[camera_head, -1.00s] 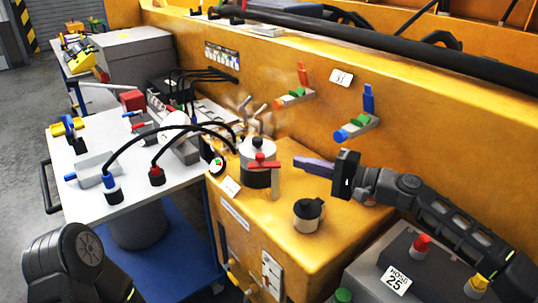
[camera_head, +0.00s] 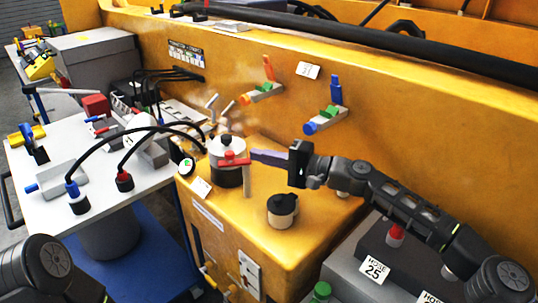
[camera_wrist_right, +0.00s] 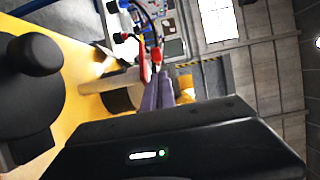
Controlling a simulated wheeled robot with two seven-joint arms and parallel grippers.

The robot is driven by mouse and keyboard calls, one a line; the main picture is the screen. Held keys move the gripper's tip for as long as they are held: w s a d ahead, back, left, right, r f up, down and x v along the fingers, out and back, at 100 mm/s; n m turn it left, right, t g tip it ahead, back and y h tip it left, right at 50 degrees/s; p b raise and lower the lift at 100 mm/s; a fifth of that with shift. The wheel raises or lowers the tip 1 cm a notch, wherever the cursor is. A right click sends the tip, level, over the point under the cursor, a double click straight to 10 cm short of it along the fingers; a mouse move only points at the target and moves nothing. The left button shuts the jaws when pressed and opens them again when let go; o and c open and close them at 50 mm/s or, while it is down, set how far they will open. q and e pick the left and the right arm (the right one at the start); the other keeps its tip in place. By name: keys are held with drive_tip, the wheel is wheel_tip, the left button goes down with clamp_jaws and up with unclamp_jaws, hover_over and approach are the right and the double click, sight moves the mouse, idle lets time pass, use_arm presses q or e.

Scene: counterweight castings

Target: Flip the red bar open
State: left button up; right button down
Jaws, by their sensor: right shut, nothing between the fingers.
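The red bar (camera_head: 234,161) lies across the front of a silver and black cylinder (camera_head: 226,175) on the yellow block. A tan post (camera_head: 247,181) stands below its right end. My right gripper (camera_head: 253,155) is shut and empty, its purple-grey fingers pointing left. Their tips are just behind and above the bar's right end; I cannot tell if they touch it. In the right wrist view the fingers (camera_wrist_right: 158,92) are together, with a red piece just beyond, partly hidden. My left gripper is out of view; only my left arm shows at the lower left.
A dark lidded pot (camera_head: 282,209) stands on the yellow block (camera_head: 290,245) in front of my right gripper. Blue and orange valve handles (camera_head: 336,90) are on the yellow wall behind. Black hoses arch over the white cart (camera_head: 50,150) at left. A grey box (camera_head: 375,270) is at lower right.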

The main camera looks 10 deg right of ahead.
sight(245, 159)
drive_tip(key=p+x, duration=0.1)
drive_tip(key=x, duration=0.3)
drive_tip(key=shift+a+r, duration=0.1)
drive_tip(key=shift+a, duration=0.15)
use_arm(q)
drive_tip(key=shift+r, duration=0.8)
use_arm(e)
drive_tip(key=shift+x, duration=0.75)
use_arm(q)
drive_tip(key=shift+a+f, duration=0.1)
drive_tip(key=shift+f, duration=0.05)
use_arm(e)
drive_tip(key=shift+w+d, duration=0.1)
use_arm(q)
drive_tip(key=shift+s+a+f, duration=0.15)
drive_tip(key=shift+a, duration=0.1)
use_arm(e)
drive_tip(key=shift+n+g, duration=0.3)
drive_tip(key=shift+g, duration=0.1)
